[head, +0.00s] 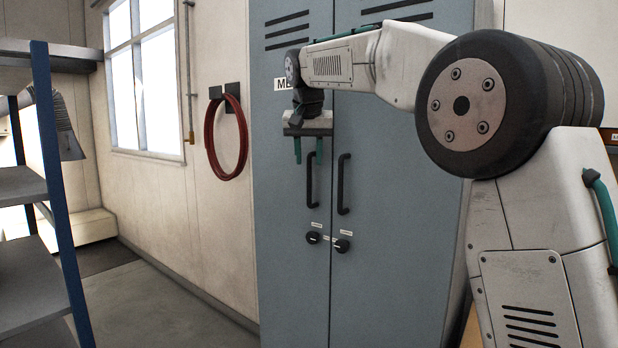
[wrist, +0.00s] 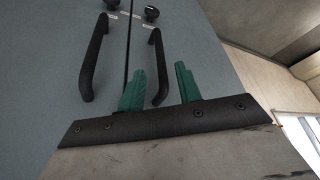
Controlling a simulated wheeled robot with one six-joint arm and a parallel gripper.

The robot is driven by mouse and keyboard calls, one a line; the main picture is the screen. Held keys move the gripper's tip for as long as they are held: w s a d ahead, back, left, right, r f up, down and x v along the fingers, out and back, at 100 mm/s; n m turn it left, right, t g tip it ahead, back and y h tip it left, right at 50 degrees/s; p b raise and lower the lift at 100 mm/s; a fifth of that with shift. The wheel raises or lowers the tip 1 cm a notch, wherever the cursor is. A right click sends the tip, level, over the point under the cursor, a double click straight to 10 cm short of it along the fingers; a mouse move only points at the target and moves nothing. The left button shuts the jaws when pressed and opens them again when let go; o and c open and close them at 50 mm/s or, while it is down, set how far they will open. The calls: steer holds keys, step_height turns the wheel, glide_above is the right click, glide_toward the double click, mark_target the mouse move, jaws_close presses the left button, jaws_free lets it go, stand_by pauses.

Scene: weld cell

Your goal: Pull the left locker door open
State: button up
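The left locker door (head: 288,215) is blue-grey and closed, flush with the right door (head: 395,220). Its black vertical bar handle (head: 311,185) is near the seam; it also shows in the wrist view (wrist: 158,55). My gripper (head: 308,160) has its two green fingers apart, pointing down in front of the handle's upper end. In the wrist view, my gripper (wrist: 161,68) has one finger on each side of this handle in the picture. I see no clear contact, and cannot tell whether the handle lies between the fingers in depth.
The right door's similar handle (head: 343,184) is close beside, with a round black knob (head: 341,246) below. Another knob (head: 313,237) is on the left door. A red hose (head: 226,138) hangs on the wall. A shelf rack (head: 50,190) stands at left. The floor (head: 165,300) between is clear.

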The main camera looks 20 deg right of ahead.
mark_target(309, 176)
steer(key=x, duration=0.6)
steer(key=shift+w+f, duration=0.1)
steer(key=shift+f, duration=0.2)
jaws_close()
